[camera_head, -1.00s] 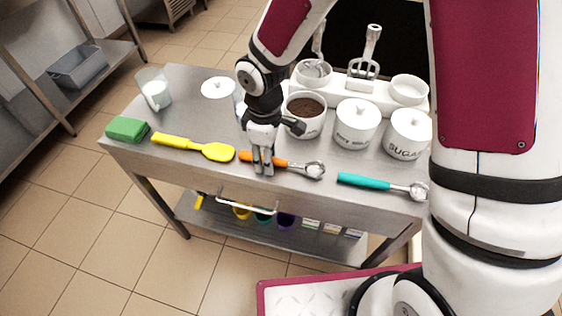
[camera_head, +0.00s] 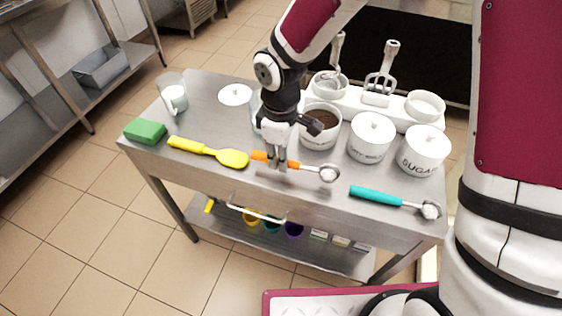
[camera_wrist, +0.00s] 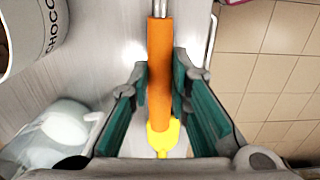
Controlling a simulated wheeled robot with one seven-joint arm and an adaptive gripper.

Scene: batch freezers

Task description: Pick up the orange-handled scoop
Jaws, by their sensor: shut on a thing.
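The orange-handled scoop (camera_head: 297,165) is a metal disher with an orange grip. It lies across my gripper (camera_head: 277,164) near the table's front edge, its metal head to the right. A dark shadow under it on the table suggests that it is held a little above the top. In the wrist view the orange handle (camera_wrist: 161,50) runs between the teal-padded fingers of my gripper (camera_wrist: 161,75), which are shut on it. The scoop's head is out of the wrist view.
A yellow spatula (camera_head: 232,158) and green sponge (camera_head: 145,131) lie left. A teal-handled scoop (camera_head: 375,195) lies right. A bowl of brown powder (camera_head: 320,117), white lidded jars including a sugar jar (camera_head: 424,147), and a glass pitcher (camera_head: 172,92) stand behind on the steel table (camera_head: 210,115).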

